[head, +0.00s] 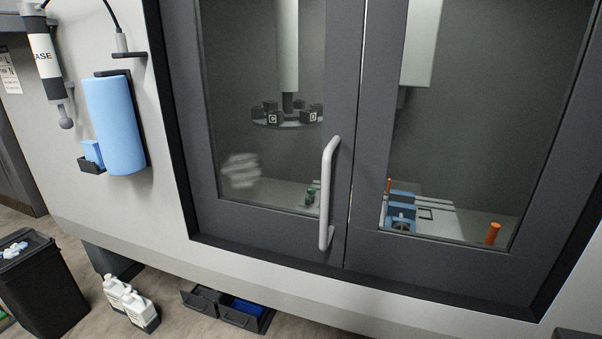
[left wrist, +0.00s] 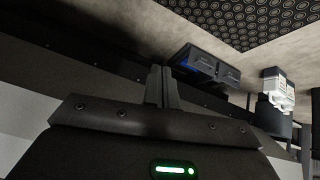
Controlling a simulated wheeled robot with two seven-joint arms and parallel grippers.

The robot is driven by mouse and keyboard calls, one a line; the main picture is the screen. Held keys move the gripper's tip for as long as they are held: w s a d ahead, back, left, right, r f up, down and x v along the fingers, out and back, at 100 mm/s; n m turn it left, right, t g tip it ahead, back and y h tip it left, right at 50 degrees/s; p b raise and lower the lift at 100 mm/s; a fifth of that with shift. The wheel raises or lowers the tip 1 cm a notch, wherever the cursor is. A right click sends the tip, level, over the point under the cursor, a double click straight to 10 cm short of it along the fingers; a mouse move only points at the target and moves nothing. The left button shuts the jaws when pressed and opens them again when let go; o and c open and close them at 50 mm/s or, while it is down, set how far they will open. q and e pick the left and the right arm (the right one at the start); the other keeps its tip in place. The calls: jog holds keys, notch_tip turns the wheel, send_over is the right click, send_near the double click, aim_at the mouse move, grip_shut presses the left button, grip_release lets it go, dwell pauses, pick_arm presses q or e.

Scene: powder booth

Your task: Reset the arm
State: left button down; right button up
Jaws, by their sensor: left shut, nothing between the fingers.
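My left gripper (left wrist: 161,88) shows in the left wrist view, its two dark fingers close together with nothing between them. It is apart from every object in that view. Neither of my grippers shows in the head view, and my right gripper is in neither view. The booth's dark-framed glass doors (head: 345,120) fill the middle of the head view and look shut. A pale vertical handle (head: 327,193) is on the left door.
Below the booth stand open bins (head: 228,309), also in the left wrist view (left wrist: 205,66), and white jugs (head: 131,303), also there (left wrist: 277,88). A black trash bin (head: 42,290) stands at left. A blue roll (head: 114,125) hangs on the wall. A dark mat (left wrist: 235,22) lies on the floor.

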pick_arm(q)
jog(key=s+a+f+g+y, duration=0.1)
jog(key=s+a+f, duration=0.3)
jog(key=s, duration=0.8)
jog(key=s+a+f+g+b, duration=0.1)
jog(key=s+a+f+g, duration=0.2)
jog(key=s+f, duration=0.4)
jog(key=s+a+f+m+g+y+b, duration=0.1)
jog(key=s+a+f, duration=0.4)
jog(key=s, duration=1.4)
jog(key=shift+s+f+g+y, duration=0.2)
jog(key=shift+g+y, duration=0.1)
jog(key=shift+g, duration=0.5)
jog(key=shift+w, duration=0.1)
